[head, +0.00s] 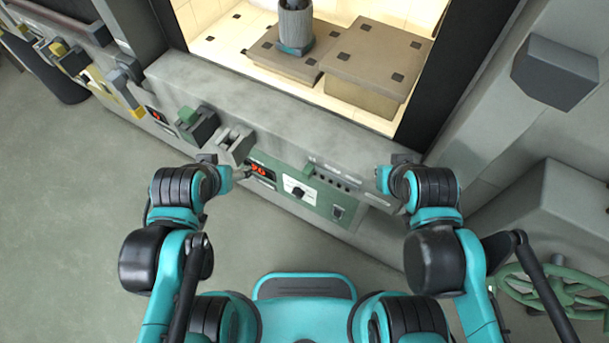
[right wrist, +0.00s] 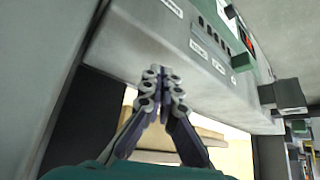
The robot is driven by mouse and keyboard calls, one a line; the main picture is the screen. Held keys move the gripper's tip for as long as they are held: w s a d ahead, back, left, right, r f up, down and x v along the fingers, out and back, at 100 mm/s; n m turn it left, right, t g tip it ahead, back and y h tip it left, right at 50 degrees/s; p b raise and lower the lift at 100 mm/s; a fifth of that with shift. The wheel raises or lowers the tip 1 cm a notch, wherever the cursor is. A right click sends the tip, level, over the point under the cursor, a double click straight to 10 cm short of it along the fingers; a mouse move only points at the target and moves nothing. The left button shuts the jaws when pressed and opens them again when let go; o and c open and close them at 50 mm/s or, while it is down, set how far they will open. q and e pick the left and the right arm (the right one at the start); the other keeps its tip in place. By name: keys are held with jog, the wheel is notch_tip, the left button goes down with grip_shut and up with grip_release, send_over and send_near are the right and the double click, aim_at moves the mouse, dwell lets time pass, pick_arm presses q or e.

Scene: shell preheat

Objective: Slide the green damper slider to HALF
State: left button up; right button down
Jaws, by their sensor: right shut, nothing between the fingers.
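The green damper slider (head: 310,168) is a small green block at the left end of a slotted scale on the furnace's front panel. It also shows in the right wrist view (right wrist: 243,62), at one end of the slot beside pale labels too small to read. My right gripper (head: 384,178) is at the right of the panel, apart from the slider. In the right wrist view its fingers (right wrist: 162,90) are together and empty. My left gripper (head: 240,174) is by the red display at the left; its fingers are too small to judge.
A green panel (head: 322,202) with a black knob (head: 298,192) and a red display (head: 258,168) lies below the slot. A green handwheel (head: 555,300) is at lower right.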

aim_at(307, 170)
jog(key=c, duration=1.9)
grip_release()
jog(key=o, duration=0.5)
jog(key=shift+w+a+r, duration=0.15)
jog(key=shift+a+r, duration=0.05)
jog(key=shift+a, duration=0.05)
jog(key=shift+o, duration=0.2)
jog(key=w+a+m+g+p, duration=0.1)
jog(key=a, duration=0.1)
jog(key=w+a+m+g+p, duration=0.1)
jog(key=a, duration=0.2)
jog(key=w+a+r+g+p, duration=0.1)
jog(key=w+a, duration=0.1)
jog(key=shift+a+r+m+g+y, duration=0.1)
jog(key=shift+a+m+g+y, duration=0.05)
jog(key=shift+m+g+y, duration=0.2)
jog(key=a+f+m+g, duration=0.1)
jog(key=a, duration=0.2)
jog(key=w+a+f+m+g+p, duration=0.1)
jog(key=a, duration=0.2)
jog(key=a+m+g+p, duration=0.1)
jog(key=a, duration=0.1)
jog(key=shift+w+a+f, duration=0.35)
jog(key=shift+a+f, duration=0.05)
jog(key=shift+a+f+g, duration=0.2)
jog(key=shift+a+g, duration=0.05)
jog(key=shift+f, duration=0.35)
notch_tip(307, 170, down, 7)
jog(key=shift+f+b, duration=0.1)
jog(key=shift+b, duration=1.15)
